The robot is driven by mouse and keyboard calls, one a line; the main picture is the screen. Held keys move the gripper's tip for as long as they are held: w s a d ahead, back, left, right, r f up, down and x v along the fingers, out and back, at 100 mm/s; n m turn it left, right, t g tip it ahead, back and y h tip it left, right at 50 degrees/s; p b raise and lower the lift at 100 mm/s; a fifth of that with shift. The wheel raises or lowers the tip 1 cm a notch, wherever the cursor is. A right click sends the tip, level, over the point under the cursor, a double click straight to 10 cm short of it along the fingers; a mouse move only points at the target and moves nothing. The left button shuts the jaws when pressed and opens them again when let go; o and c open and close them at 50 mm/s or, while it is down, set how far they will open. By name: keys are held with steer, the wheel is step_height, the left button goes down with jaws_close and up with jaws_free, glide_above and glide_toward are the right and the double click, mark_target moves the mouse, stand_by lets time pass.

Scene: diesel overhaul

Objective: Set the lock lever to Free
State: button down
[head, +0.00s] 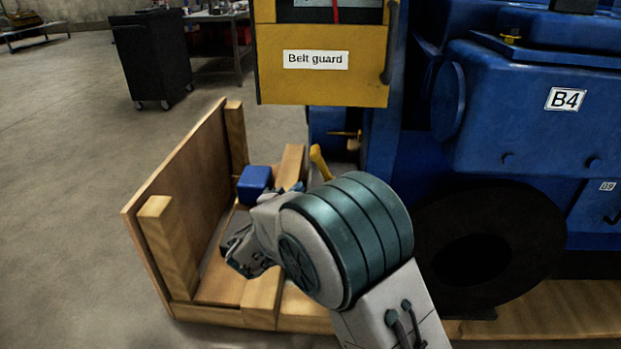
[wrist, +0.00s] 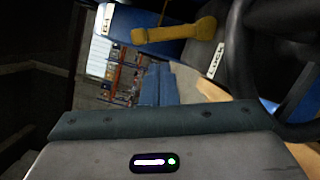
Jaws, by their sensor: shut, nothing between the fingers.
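The lock lever, a yellow handle (head: 320,163), stands beside the blue engine, just above my arm in the head view. In the wrist view the lever (wrist: 175,33) lies across the upper middle, with a wider round end to the right. A small white label (wrist: 216,61) sits below that end and another (wrist: 107,19) beyond the other end; I cannot read them surely. In the wrist view the gripper (wrist: 158,84) is shut and empty, apart from the lever in the picture.
A wooden crate frame (head: 185,200) surrounds the space under my arm. The yellow belt guard (head: 315,80) hangs above the lever. A large dark wheel (head: 490,245) and the blue engine (head: 530,110) stand right. Open floor (head: 70,180) lies left.

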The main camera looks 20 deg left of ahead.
mark_target(323, 169)
steer(key=a, duration=0.1)
steer(key=a+f+n+y, duration=0.1)
steer(key=a+y, duration=0.1)
steer(key=a, duration=0.1)
steer(key=shift+s+f+n+t, duration=0.25)
steer(key=shift+f+n+t, duration=0.05)
steer(key=shift+f+t, duration=0.1)
steer(key=shift+w, duration=0.15)
steer(key=w+d+r, duration=0.1)
steer(key=w, duration=0.2)
steer(key=w+d+r+b, duration=0.1)
steer(key=w, duration=0.3)
steer(key=w+d+b, duration=0.1)
steer(key=w, duration=0.2)
steer(key=shift+w+d+r, duration=0.2)
steer(key=shift+w+r, duration=0.05)
steer(key=shift+r, duration=0.15)
steer(key=shift+b, duration=0.4)
